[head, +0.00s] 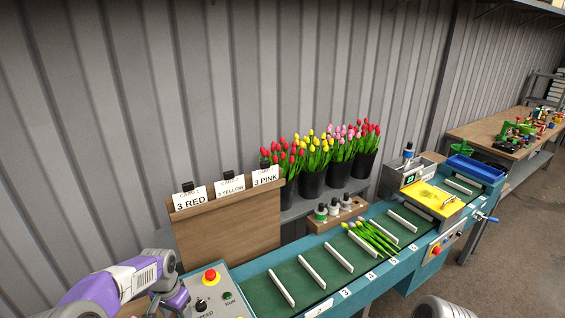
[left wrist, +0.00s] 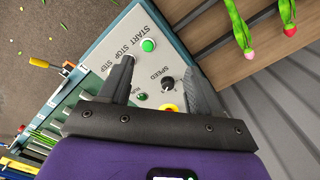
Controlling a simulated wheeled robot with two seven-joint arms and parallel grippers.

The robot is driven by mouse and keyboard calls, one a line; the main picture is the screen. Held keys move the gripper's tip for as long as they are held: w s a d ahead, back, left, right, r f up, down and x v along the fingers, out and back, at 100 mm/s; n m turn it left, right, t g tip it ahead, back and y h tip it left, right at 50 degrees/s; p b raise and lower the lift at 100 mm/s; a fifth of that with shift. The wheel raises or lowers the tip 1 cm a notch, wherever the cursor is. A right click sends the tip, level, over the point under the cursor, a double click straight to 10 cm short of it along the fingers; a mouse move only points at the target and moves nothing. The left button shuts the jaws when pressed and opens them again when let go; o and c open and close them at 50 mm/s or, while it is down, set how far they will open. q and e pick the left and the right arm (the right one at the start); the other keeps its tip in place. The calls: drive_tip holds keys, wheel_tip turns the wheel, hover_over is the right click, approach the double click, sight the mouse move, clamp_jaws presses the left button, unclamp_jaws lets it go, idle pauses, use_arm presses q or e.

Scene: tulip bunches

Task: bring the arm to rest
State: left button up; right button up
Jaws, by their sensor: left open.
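My left arm (head: 120,285) comes in at the lower left of the head view, next to the control box (head: 215,297); its fingertips are hard to make out there. In the left wrist view my left gripper (left wrist: 160,82) is open with nothing between its fingers. It is over the control box panel (left wrist: 125,38), with a green button and a black speed knob near the fingers. A gap between fingers and panel cannot be judged. My right gripper is not in view.
Two tulips (left wrist: 240,28) show in the wrist view.

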use_arm(q)
drive_tip(key=s+d+f, duration=0.1)
drive_tip(key=d+f, duration=0.2)
drive_tip(key=f, duration=0.1)
drive_tip(key=s+d+f+h, duration=0.1)
drive_tip(key=d+f, duration=0.1)
drive_tip(key=f, duration=0.2)
drive_tip(key=s+d+f+n+h, duration=0.1)
drive_tip(key=d+f, duration=0.2)
drive_tip(key=f, duration=0.1)
drive_tip(key=shift+s+d+f, duration=0.1)
drive_tip(key=shift+s+d, duration=0.15)
drive_tip(key=shift+d, duration=0.05)
drive_tip(key=s+d+f+n+h, duration=0.1)
drive_tip(key=s+d+f+n, duration=0.1)
drive_tip(key=s+d+f, duration=0.3)
drive_tip(key=s+d+f+n, duration=0.1)
drive_tip(key=s+d+f, duration=0.1)
drive_tip(key=s, duration=0.6)
drive_tip(key=s+d+f+n+h, duration=0.1)
drive_tip(key=s+d+f+n, duration=0.1)
drive_tip(key=s+d+f, duration=0.3)
wheel_tip(320, 180, down, 8)
drive_tip(key=b, duration=1)
drive_tip(key=shift+s+a+f+t, duration=0.15)
drive_tip(key=shift+s+a+t, duration=0.15)
drive_tip(key=shift+a, duration=0.15)
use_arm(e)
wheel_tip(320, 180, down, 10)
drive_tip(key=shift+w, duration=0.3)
